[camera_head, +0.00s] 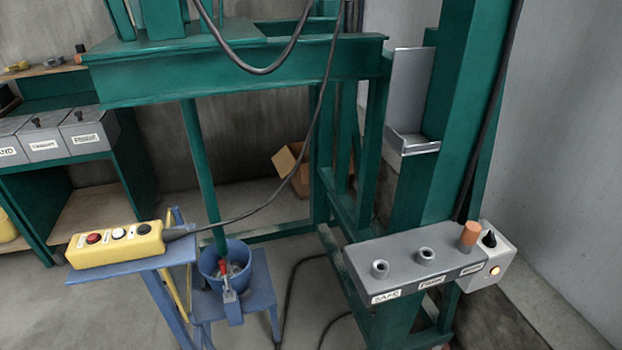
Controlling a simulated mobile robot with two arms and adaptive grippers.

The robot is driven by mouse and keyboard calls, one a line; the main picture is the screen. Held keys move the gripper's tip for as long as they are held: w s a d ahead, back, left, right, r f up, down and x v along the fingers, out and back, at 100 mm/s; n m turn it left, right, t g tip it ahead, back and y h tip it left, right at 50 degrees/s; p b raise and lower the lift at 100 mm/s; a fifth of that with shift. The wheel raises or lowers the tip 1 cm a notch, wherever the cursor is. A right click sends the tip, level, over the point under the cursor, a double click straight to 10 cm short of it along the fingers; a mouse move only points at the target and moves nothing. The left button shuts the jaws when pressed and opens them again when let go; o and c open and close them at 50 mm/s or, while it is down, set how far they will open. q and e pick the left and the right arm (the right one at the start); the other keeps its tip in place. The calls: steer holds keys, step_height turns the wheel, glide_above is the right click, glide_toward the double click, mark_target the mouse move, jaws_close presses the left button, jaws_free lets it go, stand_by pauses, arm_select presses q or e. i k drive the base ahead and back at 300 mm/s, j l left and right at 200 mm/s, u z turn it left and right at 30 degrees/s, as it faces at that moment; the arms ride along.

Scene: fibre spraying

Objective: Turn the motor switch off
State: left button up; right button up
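A light grey switch box (490,254) is at the right end of the grey panel, on the green frame. It has a black knob (489,239) on top and a small glowing orange lamp (495,270) on its front. I cannot read a motor label on it. The knob's exact setting is too small to tell. A yellow control box (116,244) with a red, a white and a black button lies on a blue stand at the left. Neither of my grippers shows in the head view.
The grey panel (415,264) has two hollow sockets and an orange peg (469,234) near its right end, with labels in front. A blue bucket (240,252) stands on a blue stool. A black cable (290,170) hangs across the middle. A cardboard box (290,160) lies behind.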

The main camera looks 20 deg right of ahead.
mark_target(490, 241)
steer(key=z, duration=1.8)
